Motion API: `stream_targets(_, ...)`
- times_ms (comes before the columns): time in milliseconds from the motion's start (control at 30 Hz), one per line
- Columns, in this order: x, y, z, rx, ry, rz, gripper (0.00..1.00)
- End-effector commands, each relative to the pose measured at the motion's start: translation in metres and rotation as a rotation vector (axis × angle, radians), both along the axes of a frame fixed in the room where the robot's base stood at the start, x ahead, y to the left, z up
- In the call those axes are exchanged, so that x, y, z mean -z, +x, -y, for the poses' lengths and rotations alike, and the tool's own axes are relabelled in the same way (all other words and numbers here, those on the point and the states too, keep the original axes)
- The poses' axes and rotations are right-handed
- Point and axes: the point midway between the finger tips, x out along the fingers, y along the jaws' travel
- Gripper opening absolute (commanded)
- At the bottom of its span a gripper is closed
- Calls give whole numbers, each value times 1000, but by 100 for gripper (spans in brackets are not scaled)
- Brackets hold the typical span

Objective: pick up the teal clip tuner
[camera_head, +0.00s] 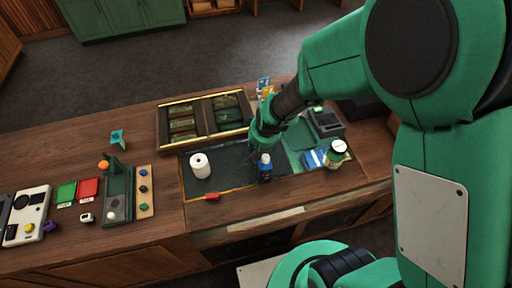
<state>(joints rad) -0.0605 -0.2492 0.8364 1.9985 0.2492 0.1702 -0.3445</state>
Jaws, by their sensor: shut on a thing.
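My gripper (262,143) points down over the dark mat (228,175) on the wooden counter, just behind a blue bottle with a white cap (265,168). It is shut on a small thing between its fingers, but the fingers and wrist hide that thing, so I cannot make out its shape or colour.
A white roll (200,165) stands on the mat. Behind it lies a gold-edged display case (204,119). A dark card-reader-like device (326,122) and a green-labelled jar (337,152) are to the right. A green tray (117,196) and small items fill the left.

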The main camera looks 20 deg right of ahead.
Motion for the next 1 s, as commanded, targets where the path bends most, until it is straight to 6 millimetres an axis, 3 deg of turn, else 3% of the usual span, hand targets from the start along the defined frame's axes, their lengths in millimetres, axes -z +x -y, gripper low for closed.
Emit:
stream_targets(367,-10,1,0,0,0,2,8)
stream_targets(1000,-94,1,0,0,0,3,8)
